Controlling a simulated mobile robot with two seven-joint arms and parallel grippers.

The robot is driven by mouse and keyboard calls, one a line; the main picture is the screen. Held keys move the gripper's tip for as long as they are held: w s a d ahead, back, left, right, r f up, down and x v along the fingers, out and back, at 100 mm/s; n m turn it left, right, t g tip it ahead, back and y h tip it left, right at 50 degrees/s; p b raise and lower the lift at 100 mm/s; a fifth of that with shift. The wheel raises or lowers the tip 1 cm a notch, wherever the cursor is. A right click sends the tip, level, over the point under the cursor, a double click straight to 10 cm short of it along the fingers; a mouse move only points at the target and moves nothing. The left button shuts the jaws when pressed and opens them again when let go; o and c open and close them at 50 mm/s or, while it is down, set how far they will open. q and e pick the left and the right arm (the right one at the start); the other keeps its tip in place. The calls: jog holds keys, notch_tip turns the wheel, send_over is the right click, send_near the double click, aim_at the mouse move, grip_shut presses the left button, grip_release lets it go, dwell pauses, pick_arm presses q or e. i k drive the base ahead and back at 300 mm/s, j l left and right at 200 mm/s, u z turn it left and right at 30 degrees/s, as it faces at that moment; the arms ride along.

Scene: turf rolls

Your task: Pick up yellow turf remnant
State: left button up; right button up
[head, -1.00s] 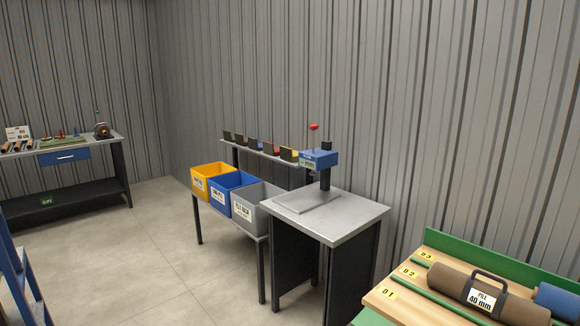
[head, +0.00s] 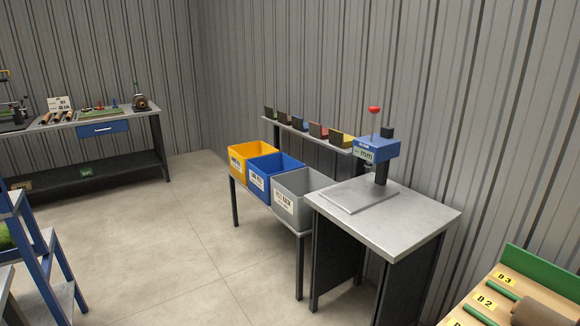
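I cannot make out a yellow turf remnant in the head view. A workbench (head: 60,125) at the far left carries a green mat (head: 101,112), several small rolls and tools, all too small to tell apart well. Several small coloured swatches stand on a narrow shelf (head: 300,130) by the wall; one at its right end is yellow (head: 341,139). Neither of my grippers is in view.
Yellow (head: 240,172), blue (head: 262,186) and grey (head: 290,207) bins stand on a rack. A grey table (head: 420,215) holds a blue gauge (head: 376,149). A blue-framed shelf (head: 45,265) is at left, a wooden rack (head: 530,280) at lower right. The concrete floor (head: 170,230) between is clear.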

aim_at(342, 140)
jog(key=i+l+u, duration=0.1)
jog(key=i+u, duration=0.3)
jog(key=i, duration=0.9)
jog(key=i+l+u, duration=0.1)
jog(key=i, duration=1.3)
